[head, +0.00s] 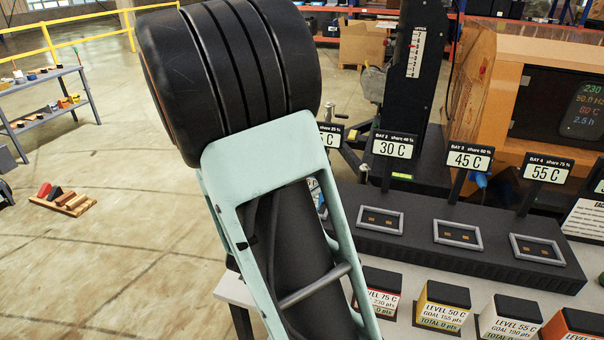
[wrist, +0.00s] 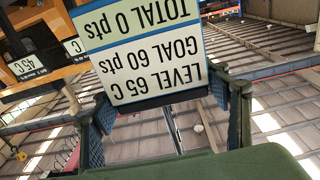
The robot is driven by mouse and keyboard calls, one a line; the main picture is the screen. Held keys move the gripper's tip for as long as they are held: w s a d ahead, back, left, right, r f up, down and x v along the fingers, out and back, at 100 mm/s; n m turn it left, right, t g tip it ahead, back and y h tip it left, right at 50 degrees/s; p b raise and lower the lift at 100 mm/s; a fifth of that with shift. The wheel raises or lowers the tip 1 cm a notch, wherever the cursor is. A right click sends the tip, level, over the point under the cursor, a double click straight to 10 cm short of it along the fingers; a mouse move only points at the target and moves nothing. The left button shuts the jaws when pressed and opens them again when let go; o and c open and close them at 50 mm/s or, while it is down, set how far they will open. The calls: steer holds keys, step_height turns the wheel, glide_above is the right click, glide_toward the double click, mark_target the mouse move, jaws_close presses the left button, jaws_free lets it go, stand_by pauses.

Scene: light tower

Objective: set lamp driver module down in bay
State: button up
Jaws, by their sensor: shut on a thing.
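A lamp driver module (wrist: 145,50) with a white label shows upside down in the wrist view. Its label reads LEVEL 65 C, GOAL 60 pts, TOTAL 0 pts. My gripper (wrist: 162,98) is shut on it, with one finger at each side of its near end. In the head view my arm hides the gripper and the held module. The bay row (head: 480,255) is a dark block with framed slots. The slots of bay 2 (head: 380,220), bay 3 (head: 457,235) and bay 4 (head: 537,249) look empty.
Several other modules stand in front of the bays, among them LEVEL 75 C (head: 380,289), LEVEL 50 C (head: 443,306) and LEVEL 55 C (head: 510,316). Upright signs rise behind the slots, such as the 45 C sign (head: 469,159). An orange cabinet (head: 492,75) stands behind.

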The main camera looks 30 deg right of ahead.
steer(key=shift+w+d+f, duration=1.3)
steer(key=shift+w+f, duration=0.25)
steer(key=shift+f, duration=0.45)
steer(key=shift+w+d+f, duration=1.25)
steer(key=shift+w+f, duration=0.3)
steer(key=shift+f, duration=0.45)
steer(key=shift+w+d+f, duration=1.3)
steer(key=shift+w+f, duration=0.25)
steer(key=shift+f, duration=0.45)
steer(key=shift+f+b, duration=0.15)
steer(key=shift+b, duration=0.25)
steer(key=o, duration=1.3)
steer(key=shift+f, duration=0.15)
steer(key=shift+c, duration=0.2)
steer(key=o, duration=0.4)
steer(key=shift+o, duration=0.2)
steer(key=shift+r, duration=0.2)
steer(key=shift+s+a, duration=0.1)
steer(key=shift+a, duration=0.1)
steer(key=v, duration=1.1)
steer(key=shift+s+a+b, duration=0.25)
steer(key=shift+s+b, duration=0.05)
steer(key=shift+b, duration=0.1)
